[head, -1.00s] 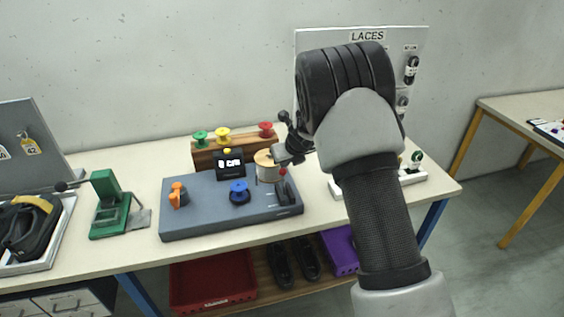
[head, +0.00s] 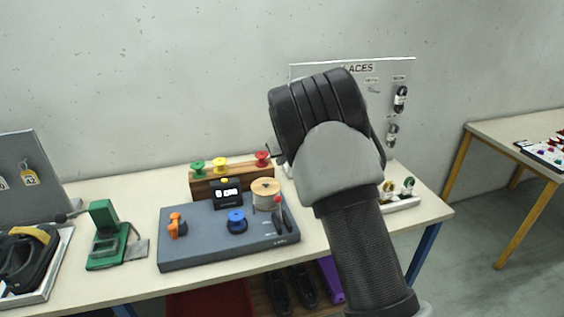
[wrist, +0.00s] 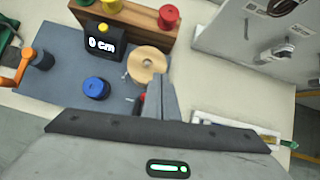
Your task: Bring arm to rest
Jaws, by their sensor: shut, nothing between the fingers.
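My gripper (wrist: 160,92) is shut and empty in the wrist view. Its fingertips point toward the grey measuring board (wrist: 60,82), near the wooden spool (wrist: 147,62); I cannot tell how high above it they are. In the head view, my own arm stands upright at right centre and hides the gripper. The grey board (head: 200,252) on the table bears an orange crank (head: 177,226), a blue knob (head: 236,222), a display and the spool (head: 265,189).
A LACES panel (head: 400,75) stands behind my arm. A wooden rack (head: 232,182) holds green, yellow and red spools. A second table (head: 490,130) stands at right.

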